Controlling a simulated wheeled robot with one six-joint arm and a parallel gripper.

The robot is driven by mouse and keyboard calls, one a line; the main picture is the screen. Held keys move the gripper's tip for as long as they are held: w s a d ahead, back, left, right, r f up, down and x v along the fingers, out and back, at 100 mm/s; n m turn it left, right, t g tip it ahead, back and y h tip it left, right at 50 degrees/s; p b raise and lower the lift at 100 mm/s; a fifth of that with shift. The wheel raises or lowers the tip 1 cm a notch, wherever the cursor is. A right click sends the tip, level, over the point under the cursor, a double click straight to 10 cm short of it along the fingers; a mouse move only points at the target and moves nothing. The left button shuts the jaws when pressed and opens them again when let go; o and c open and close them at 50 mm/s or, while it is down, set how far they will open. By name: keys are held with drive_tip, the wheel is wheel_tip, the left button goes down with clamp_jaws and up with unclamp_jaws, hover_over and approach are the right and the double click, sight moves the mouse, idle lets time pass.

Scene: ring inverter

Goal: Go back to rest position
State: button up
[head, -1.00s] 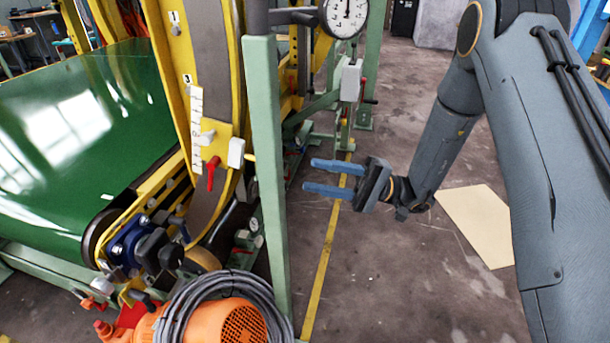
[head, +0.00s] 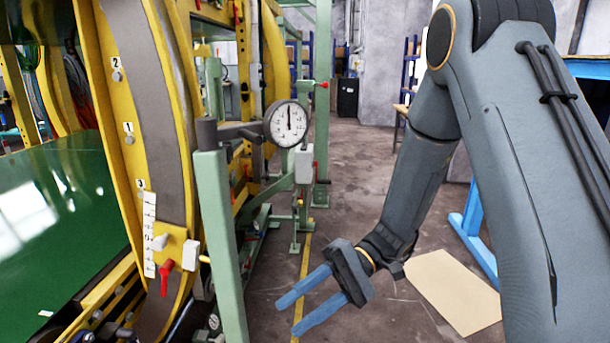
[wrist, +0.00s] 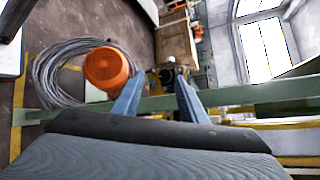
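My gripper (head: 296,313) is in the lower middle of the head view, with its two blue fingers spread apart and nothing between them. It hangs over the floor to the right of the green post of the machine, apart from it, and points down and to the left. In the wrist view my gripper (wrist: 158,95) also shows two separated blue fingers. Beyond them are an orange motor (wrist: 106,68) and a coil of grey cable (wrist: 62,72).
A green post (head: 220,255) and a round dial gauge (head: 287,123) stand just left of my arm. The yellow ring frame (head: 150,150) and green belt (head: 65,210) fill the left. A beige sheet (head: 455,290) lies on the floor at right. Blue legs (head: 472,235) stand behind it.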

drive_tip(key=s+d+r+t+h+p, duration=0.1)
drive_tip(key=s+d+t+h, duration=0.1)
drive_tip(key=d+h, duration=0.2)
drive_tip(key=s+d+r+m+t+h+p, duration=0.1)
drive_tip(key=s+d+t+h+p, duration=0.1)
drive_tip(key=d, duration=0.7)
drive_tip(key=s+d+r+t+h+p, duration=0.1)
drive_tip(key=s+d+r+t+h, duration=0.1)
drive_tip(key=d+t+h, duration=0.2)
drive_tip(key=d+h, duration=0.2)
drive_tip(key=d, duration=0.1)
drive_tip(key=shift+d, duration=0.25)
